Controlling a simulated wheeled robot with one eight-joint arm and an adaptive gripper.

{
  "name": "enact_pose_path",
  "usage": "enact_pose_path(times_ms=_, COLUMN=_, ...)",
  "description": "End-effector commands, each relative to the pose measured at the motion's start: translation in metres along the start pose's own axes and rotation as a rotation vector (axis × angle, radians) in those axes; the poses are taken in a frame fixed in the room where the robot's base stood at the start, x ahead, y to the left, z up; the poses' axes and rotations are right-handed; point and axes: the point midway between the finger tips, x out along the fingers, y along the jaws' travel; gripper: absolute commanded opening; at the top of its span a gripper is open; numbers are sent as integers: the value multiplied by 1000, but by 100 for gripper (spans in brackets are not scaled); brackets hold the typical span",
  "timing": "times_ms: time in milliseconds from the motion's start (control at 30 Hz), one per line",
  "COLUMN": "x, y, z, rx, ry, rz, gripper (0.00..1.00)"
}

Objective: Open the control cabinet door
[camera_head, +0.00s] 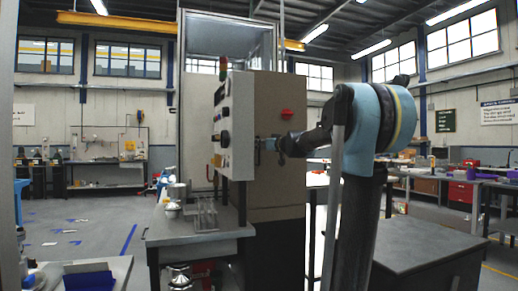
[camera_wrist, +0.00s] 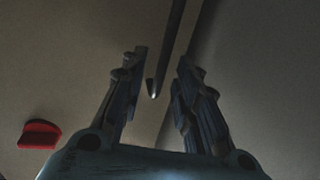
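The control cabinet (camera_head: 275,170) is a tall beige-brown box in the middle of the head view. My gripper (camera_head: 268,143) reaches from the right to its face, at about mid height. In the wrist view, my gripper (camera_wrist: 160,95) is open, with its two dark fingers apart. A thin dark bar (camera_wrist: 168,50) with a rounded end, perhaps the door handle, comes down from the top to between the fingertips. I see no clear contact with it. A red knob (camera_head: 287,113) is on the cabinet face above my gripper; it also shows in the wrist view (camera_wrist: 40,134).
A white control panel (camera_head: 235,125) with knobs stands left of the face. A bench (camera_head: 195,229) with metal parts is in front of it. A dark-topped table (camera_head: 430,245) stands at the right. Open floor (camera_head: 95,220) lies at the left.

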Motion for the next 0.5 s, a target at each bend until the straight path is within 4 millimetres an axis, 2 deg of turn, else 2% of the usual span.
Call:
enact_pose_path(times_ms=200, x=23, y=0, z=0, rx=0, ry=0, rz=-1, gripper=29)
enact_pose_path(times_ms=500, x=31, y=0, z=0, rx=0, ry=0, rz=0, gripper=29)
